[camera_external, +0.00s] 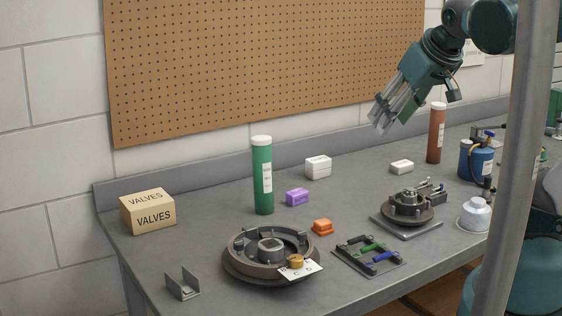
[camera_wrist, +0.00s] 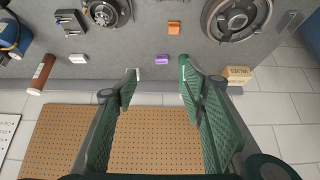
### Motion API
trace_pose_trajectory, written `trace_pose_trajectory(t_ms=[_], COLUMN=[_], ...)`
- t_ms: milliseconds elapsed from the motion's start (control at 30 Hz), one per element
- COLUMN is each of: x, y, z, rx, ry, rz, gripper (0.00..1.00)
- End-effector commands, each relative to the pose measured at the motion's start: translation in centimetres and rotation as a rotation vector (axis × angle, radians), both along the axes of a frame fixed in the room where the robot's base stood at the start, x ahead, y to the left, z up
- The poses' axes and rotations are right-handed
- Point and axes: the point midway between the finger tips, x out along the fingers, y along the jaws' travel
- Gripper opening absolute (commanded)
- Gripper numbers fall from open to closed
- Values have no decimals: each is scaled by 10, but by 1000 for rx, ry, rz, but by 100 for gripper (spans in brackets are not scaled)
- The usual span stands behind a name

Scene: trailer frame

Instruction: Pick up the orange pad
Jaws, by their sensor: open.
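The orange pad (camera_external: 322,227) is a small block lying on the grey workbench, just right of a round metal drum part. In the wrist view the orange pad (camera_wrist: 174,28) lies near the top, beyond my fingertips. My gripper (camera_external: 382,128) is high above the back of the bench, up and to the right of the pad. In the wrist view my gripper (camera_wrist: 158,70) has its two green fingers wide apart with nothing between them. The gripper is clear of the pad.
A purple block (camera_external: 297,197), green cylinder (camera_external: 264,176) and white block (camera_external: 318,167) stand behind the pad. The drum part (camera_external: 235,266) is on its left, a tray with green and blue tools (camera_external: 347,258) in front right. A grey post (camera_external: 520,160) crosses the right side.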

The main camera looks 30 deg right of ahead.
Motion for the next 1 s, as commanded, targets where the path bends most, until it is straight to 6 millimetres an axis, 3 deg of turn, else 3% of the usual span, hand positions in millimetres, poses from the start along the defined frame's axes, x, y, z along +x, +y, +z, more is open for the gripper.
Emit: trace_pose_trajectory(t_ms=[567,1000], x=[4,35], y=[1,6], z=[-1,-13], rx=[15,137], ry=[10,97], rz=[-20,-201], gripper=[38,38])
